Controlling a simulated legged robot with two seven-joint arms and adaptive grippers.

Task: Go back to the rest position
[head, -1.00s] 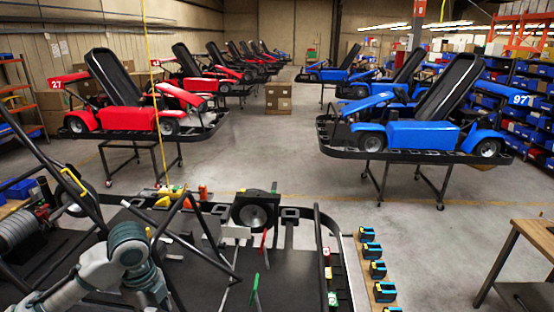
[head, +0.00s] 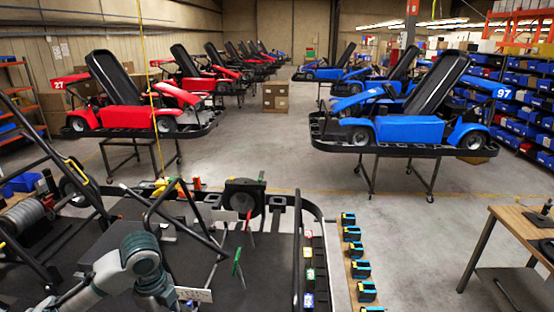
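The task names no object. My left arm comes in from the lower left over the kart frame (head: 298,240) and bends down at the bottom edge. The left gripper itself does not show; it is hidden or below the picture. My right arm and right gripper are out of view.
A row of blue and yellow devices (head: 354,250) lies on a narrow wooden board right of the frame. A wooden workbench (head: 525,232) stands at the far right. Red kart 27 (head: 128,116) and blue kart 97 (head: 403,130) stand on stands beyond. The floor between is clear.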

